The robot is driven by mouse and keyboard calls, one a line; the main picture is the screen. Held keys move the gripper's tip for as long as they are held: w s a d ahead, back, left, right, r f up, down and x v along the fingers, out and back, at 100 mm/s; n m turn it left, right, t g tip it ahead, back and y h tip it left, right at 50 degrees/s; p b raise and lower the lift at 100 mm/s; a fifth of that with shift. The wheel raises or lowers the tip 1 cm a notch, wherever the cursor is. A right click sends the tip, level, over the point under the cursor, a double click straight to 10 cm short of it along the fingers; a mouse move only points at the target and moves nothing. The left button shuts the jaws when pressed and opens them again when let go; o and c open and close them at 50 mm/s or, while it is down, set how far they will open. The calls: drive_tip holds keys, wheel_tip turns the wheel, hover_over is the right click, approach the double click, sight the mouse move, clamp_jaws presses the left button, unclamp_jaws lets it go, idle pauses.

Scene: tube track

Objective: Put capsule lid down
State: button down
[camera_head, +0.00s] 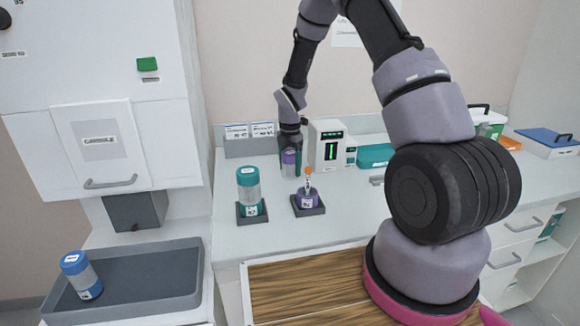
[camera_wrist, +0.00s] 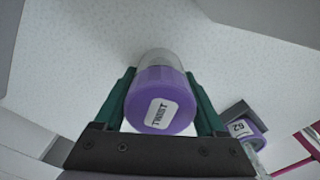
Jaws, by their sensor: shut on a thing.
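The capsule lid (camera_wrist: 163,105) has a purple cap marked TWIST and a clear cylinder below it. My gripper (camera_wrist: 160,76) is shut on it, with one green finger on each side. In the head view my gripper (camera_head: 291,150) points down over the back of the counter, with the purple lid (camera_head: 289,158) between its fingers, upright. I cannot tell whether the lid touches the counter. The purple capsule base (camera_head: 307,200) stands open on a dark stand to the front right of the lid, with an orange-topped tube (camera_head: 308,176) upright in it.
A teal-capped capsule (camera_head: 249,190) stands on another dark stand to the left. A white device with a green display (camera_head: 328,146) stands close right of the lid. A blue-capped capsule (camera_head: 82,275) leans in the grey tray (camera_head: 150,272). The front counter is clear.

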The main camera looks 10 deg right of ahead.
drive_tip(key=shift+f, duration=0.15)
unclamp_jaws()
wheel_tip(320, 180, up, 12)
drive_tip(key=shift+r, duration=0.15)
drive_tip(key=s+d+r+m+t, duration=0.2)
drive_tip(key=s+r+m, duration=0.45)
drive_tip(key=r, duration=0.35)
drive_tip(key=s+d+r+m+t, duration=0.1)
drive_tip(key=s+d+r+m, duration=0.1)
drive_tip(key=s+r+m, duration=0.55)
drive_tip(key=s+d+r+m+t+y, duration=0.1)
drive_tip(key=s+r+m+t, duration=0.1)
drive_tip(key=s+r+m, duration=0.2)
drive_tip(key=s+d+r+m+t+y, duration=0.1)
drive_tip(key=s+r+m, duration=0.4)
drive_tip(key=s+m, duration=0.6)
drive_tip(key=shift+t, duration=0.6)
